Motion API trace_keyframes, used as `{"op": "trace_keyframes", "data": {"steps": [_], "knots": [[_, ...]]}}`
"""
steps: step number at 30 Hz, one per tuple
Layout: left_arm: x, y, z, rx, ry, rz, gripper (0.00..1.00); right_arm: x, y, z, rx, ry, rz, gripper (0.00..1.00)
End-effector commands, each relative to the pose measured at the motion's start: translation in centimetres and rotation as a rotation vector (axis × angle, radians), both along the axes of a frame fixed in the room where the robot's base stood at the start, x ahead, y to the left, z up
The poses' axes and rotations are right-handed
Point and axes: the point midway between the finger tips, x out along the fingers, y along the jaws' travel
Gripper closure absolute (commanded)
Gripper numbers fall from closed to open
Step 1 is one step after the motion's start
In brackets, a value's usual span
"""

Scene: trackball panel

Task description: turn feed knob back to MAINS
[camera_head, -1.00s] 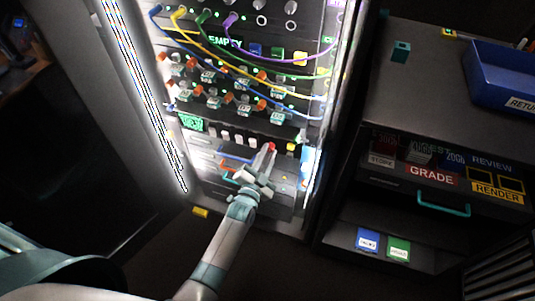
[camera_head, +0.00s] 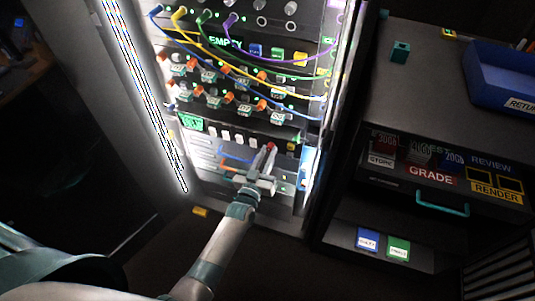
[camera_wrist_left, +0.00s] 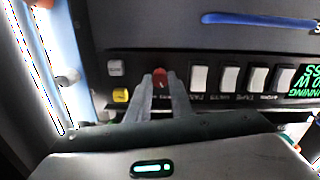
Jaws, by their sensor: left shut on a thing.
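The red feed knob (camera_wrist_left: 160,77) sits on the dark panel in the left wrist view, between a yellow button and a row of white switches. In the head view it is a small red spot (camera_head: 271,146) low on the rack. My left gripper (camera_head: 266,154) reaches it from below. Its two grey fingers (camera_wrist_left: 161,84) stand on either side of the knob, shut on it, and cover part of it. The knob's pointer and the MAINS mark cannot be made out. My right gripper is not in view.
White rocker switches (camera_wrist_left: 199,78) stand close beside the fingers. A yellow button (camera_wrist_left: 120,95) is on the other side. Patch cables (camera_head: 270,76) hang across the rack above. A dark cabinet with a blue tray (camera_head: 490,92) stands to the right.

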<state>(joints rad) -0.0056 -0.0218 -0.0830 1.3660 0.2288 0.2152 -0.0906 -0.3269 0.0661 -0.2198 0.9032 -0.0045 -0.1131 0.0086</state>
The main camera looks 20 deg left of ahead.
Motion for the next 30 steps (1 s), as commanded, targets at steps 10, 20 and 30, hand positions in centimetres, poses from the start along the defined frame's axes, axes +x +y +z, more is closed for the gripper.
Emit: {"op": "trace_keyframes", "data": {"steps": [10, 20, 30], "knots": [[-0.04, -0.01, -0.08, -0.116, 0.005, 0.0, 1.0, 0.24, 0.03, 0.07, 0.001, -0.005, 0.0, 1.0], [-0.05, -0.01, -0.08, -0.124, 0.005, 0.0, 1.0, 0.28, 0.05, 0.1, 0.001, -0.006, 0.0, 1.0], [-0.03, 0.0, -0.04, -0.123, 0.005, 0.0, 0.62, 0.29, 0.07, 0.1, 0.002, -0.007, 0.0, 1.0]]}}
